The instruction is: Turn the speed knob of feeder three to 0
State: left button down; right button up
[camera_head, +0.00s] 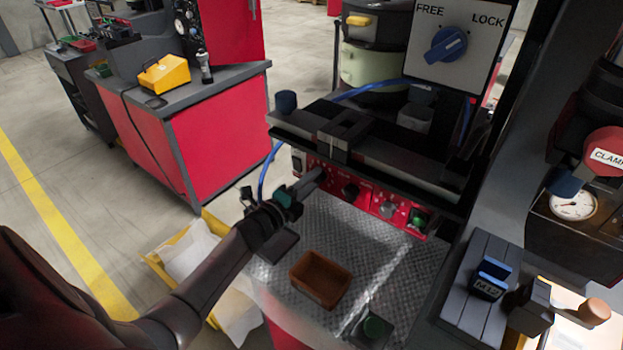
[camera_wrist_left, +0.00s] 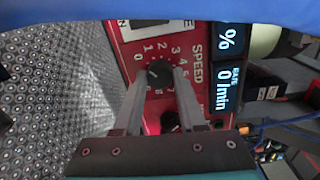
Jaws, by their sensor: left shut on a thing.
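A red control panel (camera_head: 368,200) sits under the dark machine rail in the head view, and its red face (camera_wrist_left: 120,40) fills the middle of the left wrist view. The black speed knob (camera_wrist_left: 159,74) is there, ringed by white numbers beside the word SPEED. My left gripper (camera_wrist_left: 155,86) is shut on this knob, one finger on each side. In the head view my left gripper (camera_head: 308,183) reaches the panel's left end and hides the knob. I cannot read which number the knob points to. My right gripper is not in view.
A display (camera_wrist_left: 228,85) beside the dial reads 0 /min. More knobs, including a black one (camera_head: 350,190) and a grey one (camera_head: 388,208), sit close to the right. A brown tray (camera_head: 320,279) rests on the metal plate below. A FREE/LOCK switch (camera_head: 446,45) is above.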

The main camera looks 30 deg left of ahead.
pick_arm(q)
jog(key=shift+n, duration=0.5)
jog(key=shift+c, duration=2.4)
grip_release()
jog(key=s+a, duration=0.1)
jog(key=s, duration=1.4)
jog(key=shift+r+p, duration=0.4)
jog(key=shift+p, duration=0.05)
jog(key=shift+a, duration=0.1)
